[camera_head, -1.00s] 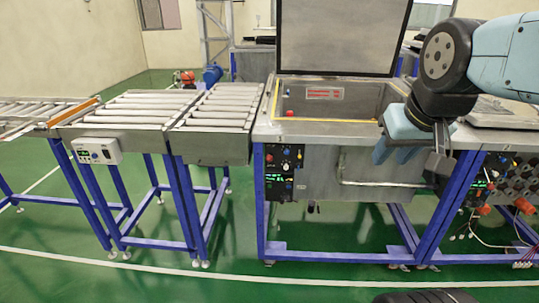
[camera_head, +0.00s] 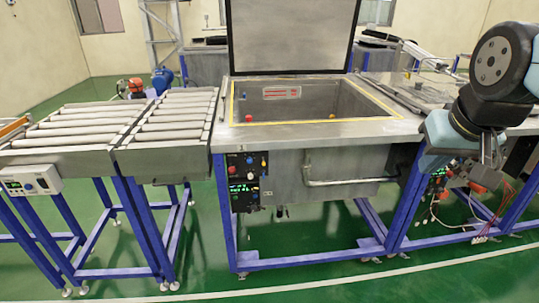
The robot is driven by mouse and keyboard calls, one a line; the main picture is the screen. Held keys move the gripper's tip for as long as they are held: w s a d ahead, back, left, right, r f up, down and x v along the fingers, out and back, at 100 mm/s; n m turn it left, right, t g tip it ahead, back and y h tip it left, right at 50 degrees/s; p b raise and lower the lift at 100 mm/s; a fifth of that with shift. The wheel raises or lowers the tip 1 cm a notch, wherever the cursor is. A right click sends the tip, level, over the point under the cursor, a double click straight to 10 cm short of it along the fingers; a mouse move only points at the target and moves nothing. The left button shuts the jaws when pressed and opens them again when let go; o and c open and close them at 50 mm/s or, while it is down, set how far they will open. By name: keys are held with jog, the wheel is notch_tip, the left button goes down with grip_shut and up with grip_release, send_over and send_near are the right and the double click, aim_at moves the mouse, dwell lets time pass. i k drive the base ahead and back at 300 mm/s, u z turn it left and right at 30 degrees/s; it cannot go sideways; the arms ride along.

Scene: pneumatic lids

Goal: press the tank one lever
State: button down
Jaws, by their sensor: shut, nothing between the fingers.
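Tank one (camera_head: 400,128) is an open metal basin with a yellow inner edge, and its lid (camera_head: 290,38) stands raised behind it. A small "1" shows on the front rim. Below the rim at left is a dark control panel (camera_head: 244,190) with small coloured knobs and green displays. Which part is the lever is too small to tell.
A bent pipe (camera_head: 345,182) runs along the tank front, right of the panel. Roller conveyors (camera_head: 165,125) stand at left on blue legs. A second station with a panel and cables (camera_head: 480,205) is at right. Green floor (camera_head: 330,285) is open in front.

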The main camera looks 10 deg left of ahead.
aim_at(231, 170)
jog(key=u, duration=0.7)
jog(key=i, duration=0.1)
jog(key=z, duration=2.35)
jog(key=k, duration=1.1)
jog(key=u, duration=2.8)
jog(key=k, duration=0.1)
jog(key=z, duration=0.7)
jog(key=i, duration=0.9)
